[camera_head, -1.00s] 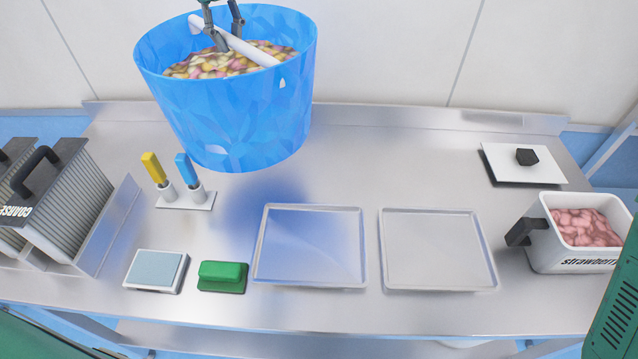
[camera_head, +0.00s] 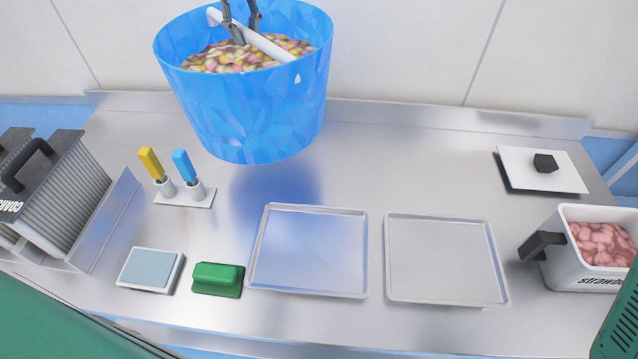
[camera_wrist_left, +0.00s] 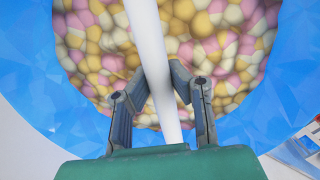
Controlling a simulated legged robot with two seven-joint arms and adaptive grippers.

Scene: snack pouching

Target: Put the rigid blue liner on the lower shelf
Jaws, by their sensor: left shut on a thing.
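The blue liner (camera_head: 255,118) hangs above the back of the steel table, with a shadow beneath it. It is a faceted bucket shape, filled with pink, yellow and white pieces, and tilts slightly. A white bar (camera_head: 262,42) crosses its top. My left gripper (camera_head: 243,36) is shut on this bar, with its fingers on either side. The left wrist view shows the same fingers (camera_wrist_left: 160,90) around the bar (camera_wrist_left: 148,50), with the pieces below and the blue wall (camera_wrist_left: 282,90) around them. My right gripper is not in view. No lower shelf can be made out clearly.
Two empty metal trays (camera_head: 308,208) (camera_head: 445,218) lie at the front. A green block (camera_head: 217,279), a grey-blue pad (camera_head: 150,270) and a holder with yellow and blue handles (camera_head: 184,198) stand left. A strawberry container (camera_head: 585,275) and a white lid (camera_head: 520,165) are right.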

